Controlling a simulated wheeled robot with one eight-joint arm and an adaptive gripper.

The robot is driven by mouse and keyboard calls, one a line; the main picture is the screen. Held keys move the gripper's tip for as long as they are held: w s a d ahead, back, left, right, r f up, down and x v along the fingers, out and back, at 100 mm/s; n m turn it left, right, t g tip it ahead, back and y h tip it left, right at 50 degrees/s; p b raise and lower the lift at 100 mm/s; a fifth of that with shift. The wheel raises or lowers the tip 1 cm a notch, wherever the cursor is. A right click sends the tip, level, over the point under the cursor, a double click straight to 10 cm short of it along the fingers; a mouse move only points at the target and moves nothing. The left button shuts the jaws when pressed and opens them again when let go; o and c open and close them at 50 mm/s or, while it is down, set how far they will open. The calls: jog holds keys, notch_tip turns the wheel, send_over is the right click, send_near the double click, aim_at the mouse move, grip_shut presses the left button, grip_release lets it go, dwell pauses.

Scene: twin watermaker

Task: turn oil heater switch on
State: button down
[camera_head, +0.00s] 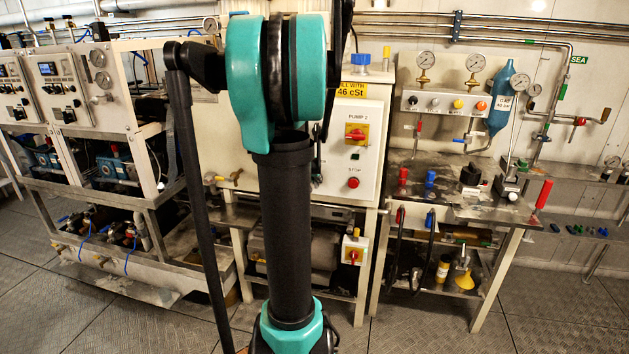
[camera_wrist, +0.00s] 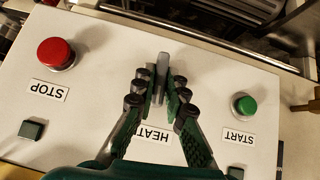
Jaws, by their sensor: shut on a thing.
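In the wrist view, the oil heater switch (camera_wrist: 162,68) is a grey lever-like knob on a pale panel (camera_wrist: 90,100). Its label, upside down and partly covered, reads "HEAT" (camera_wrist: 151,133). My gripper (camera_wrist: 161,88) is shut on the switch, one dark finger on each side. The knob's far end shows beyond the fingertips; its base is hidden between them. In the head view my arm stands in front, and neither my gripper nor the heater switch can be made out.
On the same panel are a red STOP button (camera_wrist: 56,53) at left and a green START button (camera_wrist: 245,104) at right, both clear of the fingers. A metal rail (camera_wrist: 190,33) runs along the panel's far edge. A PUMP 2 cabinet (camera_head: 368,125) stands behind my arm.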

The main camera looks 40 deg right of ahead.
jog(key=shift+t, duration=0.4)
dwell(0.3)
jog(key=c, duration=1.6)
grip_release()
jog(key=shift+o, duration=0.2)
jog(key=v, duration=1.2)
jog(key=shift+d, duration=0.2)
jog(key=shift+r, duration=0.1)
jog(key=s+a+f+n+y, duration=0.1)
jog(key=a+f+n+y, duration=0.1)
jog(key=a+f, duration=0.45)
jog(key=s+a+f+n+y, duration=0.15)
jog(key=a+f, duration=0.25)
jog(key=a, duration=0.6)
jog(key=s+a+f+n+g+y, duration=0.1)
jog(key=s+a+f+n+y, duration=0.1)
jog(key=s+a+f, duration=0.3)
jog(key=s+a+f+n+y, duration=0.1)
jog(key=s+a+f+n, duration=0.3)
jog(key=a, duration=0.6)
jog(key=shift+s+f+g+y, duration=0.35)
jog(key=shift+s+f+g, duration=0.05)
jog(key=shift+s+f, duration=0.45)
